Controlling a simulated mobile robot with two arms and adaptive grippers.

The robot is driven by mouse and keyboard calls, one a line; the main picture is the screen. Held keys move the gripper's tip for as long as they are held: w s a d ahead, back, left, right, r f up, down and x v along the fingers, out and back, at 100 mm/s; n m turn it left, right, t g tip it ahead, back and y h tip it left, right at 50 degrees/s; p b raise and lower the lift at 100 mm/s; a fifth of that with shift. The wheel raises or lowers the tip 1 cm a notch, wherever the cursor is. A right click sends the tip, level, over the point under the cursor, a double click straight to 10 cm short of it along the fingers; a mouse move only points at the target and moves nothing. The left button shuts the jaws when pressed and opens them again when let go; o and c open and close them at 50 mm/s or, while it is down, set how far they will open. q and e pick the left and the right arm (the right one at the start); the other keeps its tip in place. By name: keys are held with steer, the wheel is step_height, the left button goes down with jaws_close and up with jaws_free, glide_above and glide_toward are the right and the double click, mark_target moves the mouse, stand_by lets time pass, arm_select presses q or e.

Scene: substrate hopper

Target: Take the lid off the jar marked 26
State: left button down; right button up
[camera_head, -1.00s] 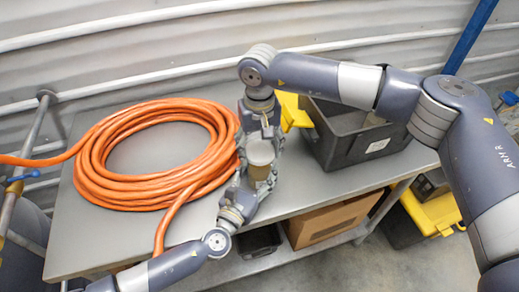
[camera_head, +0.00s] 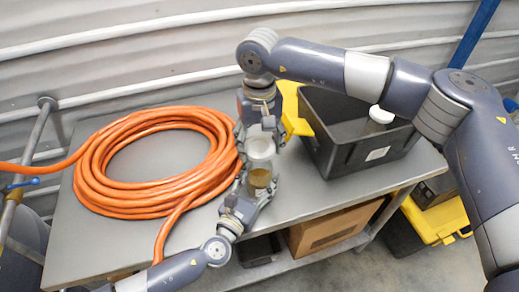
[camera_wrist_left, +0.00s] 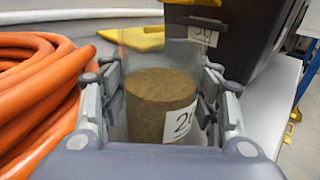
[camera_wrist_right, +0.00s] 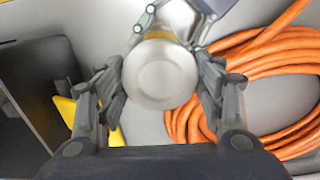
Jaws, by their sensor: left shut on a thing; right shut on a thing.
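A clear jar (camera_head: 260,172) with brown contents is upright between my two grippers in the head view. In the left wrist view the jar (camera_wrist_left: 160,104) has a white label (camera_wrist_left: 180,123) starting with 2; its second digit is partly cut off. My left gripper (camera_head: 259,186) is shut around the jar's lower part. My right gripper (camera_head: 260,140) is above it, shut on the pale round lid, which shows from above in the right wrist view (camera_wrist_right: 158,76). The fingers hide the lid's edge, so I cannot tell whether a gap separates lid and jar.
A coil of orange hose (camera_head: 100,190) lies left of the grippers. A dark grey bin (camera_head: 335,150) stands on the right, with a white-lidded jar (camera_head: 380,117) inside. A yellow object (camera_head: 291,108) is beside the bin.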

arm_select(q)
steer(key=shift+c, duration=2.4)
jaws_free()
